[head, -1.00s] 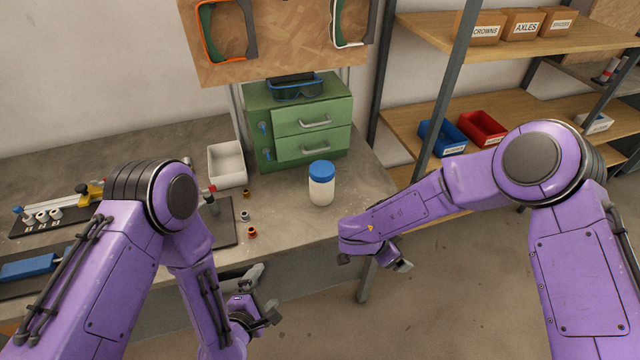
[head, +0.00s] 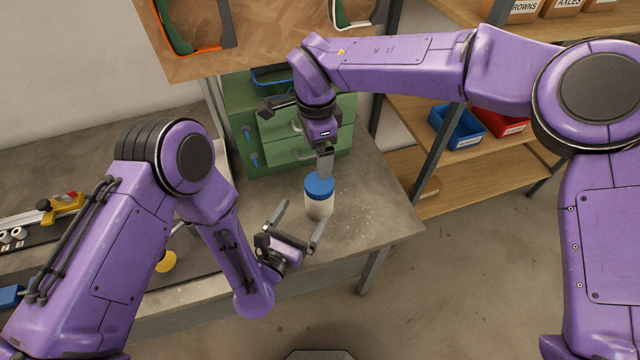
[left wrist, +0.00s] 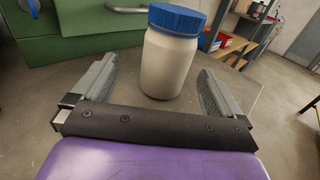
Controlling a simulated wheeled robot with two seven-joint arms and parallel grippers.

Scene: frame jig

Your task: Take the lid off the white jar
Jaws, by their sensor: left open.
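The white jar (head: 319,208) stands upright on the grey workbench with its blue lid (head: 319,186) on. In the left wrist view the jar (left wrist: 168,66) is just past and between my left fingertips, and the blue lid (left wrist: 177,19) is near the top edge. My left gripper (head: 303,212) is open, low at the jar's near side, with nothing gripped. My right gripper (head: 326,168) points down over the lid; its fingers show edge-on, so I cannot tell whether they are open, shut or touching the lid.
A green drawer cabinet (head: 293,150) stands right behind the jar. The bench's right edge is close to the jar. A shelf rack with a blue bin (head: 456,128) and a red bin (head: 502,120) is at the right. My left arm hides part of the bench.

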